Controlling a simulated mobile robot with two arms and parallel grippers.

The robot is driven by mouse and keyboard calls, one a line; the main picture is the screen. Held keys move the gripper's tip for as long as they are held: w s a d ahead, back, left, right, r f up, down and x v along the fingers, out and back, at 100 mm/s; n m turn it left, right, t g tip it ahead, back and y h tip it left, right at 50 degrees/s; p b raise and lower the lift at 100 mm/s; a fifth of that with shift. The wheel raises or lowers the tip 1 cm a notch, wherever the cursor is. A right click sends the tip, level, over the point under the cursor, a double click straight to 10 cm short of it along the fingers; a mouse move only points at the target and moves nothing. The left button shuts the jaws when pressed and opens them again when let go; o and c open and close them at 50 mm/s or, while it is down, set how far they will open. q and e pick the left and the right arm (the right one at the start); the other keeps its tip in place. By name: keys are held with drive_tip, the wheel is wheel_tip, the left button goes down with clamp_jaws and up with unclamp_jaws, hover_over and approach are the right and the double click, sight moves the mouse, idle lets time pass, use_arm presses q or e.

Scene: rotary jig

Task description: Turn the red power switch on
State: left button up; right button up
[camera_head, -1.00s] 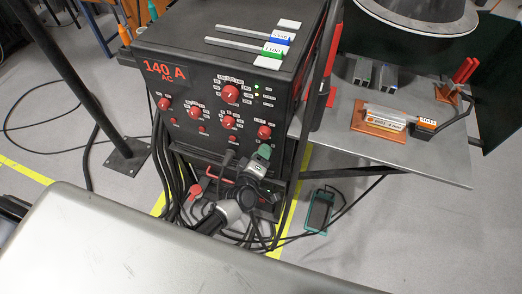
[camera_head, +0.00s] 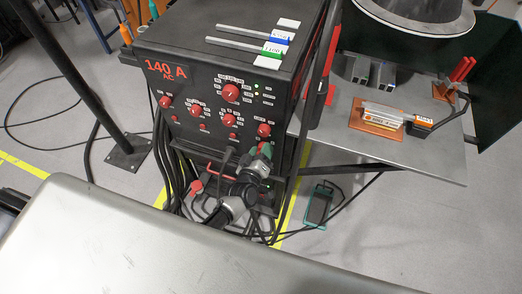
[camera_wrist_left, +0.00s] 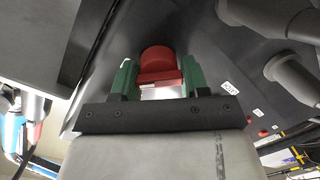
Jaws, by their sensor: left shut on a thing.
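The red power switch (camera_wrist_left: 158,66) shows in the left wrist view as a round red knob with a flat front bar. My left gripper (camera_wrist_left: 154,82) has its green fingers on both sides of it and is shut on it. In the head view, my left gripper (camera_head: 265,150) is at the lower right of the black machine's front panel, just below a red knob (camera_head: 264,130). The gripped switch is hidden behind the fingers there. I cannot read the switch's on or off mark. My right gripper is in neither view.
The black power source (camera_head: 160,135) has several other red knobs on its front. Cables hang below and beside my left arm. A steel table (camera_head: 425,165) with an orange fixture stands to the right. A foot pedal (camera_head: 318,206) lies on the floor.

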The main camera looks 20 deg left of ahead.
use_arm(q)
drive_tip(key=shift+w+r, duration=0.15)
drive_tip(key=shift+r, duration=0.05)
drive_tip(key=o, duration=0.8)
drive_tip(key=shift+d, duration=0.1)
drive_tip(key=shift+f, duration=0.1)
drive_tip(key=shift+s+f, duration=0.1)
drive_tip(key=shift+s, duration=0.3)
drive_tip(key=s, duration=0.6)
drive_tip(key=s+r, duration=0.1)
drive_tip(key=s, duration=0.3)
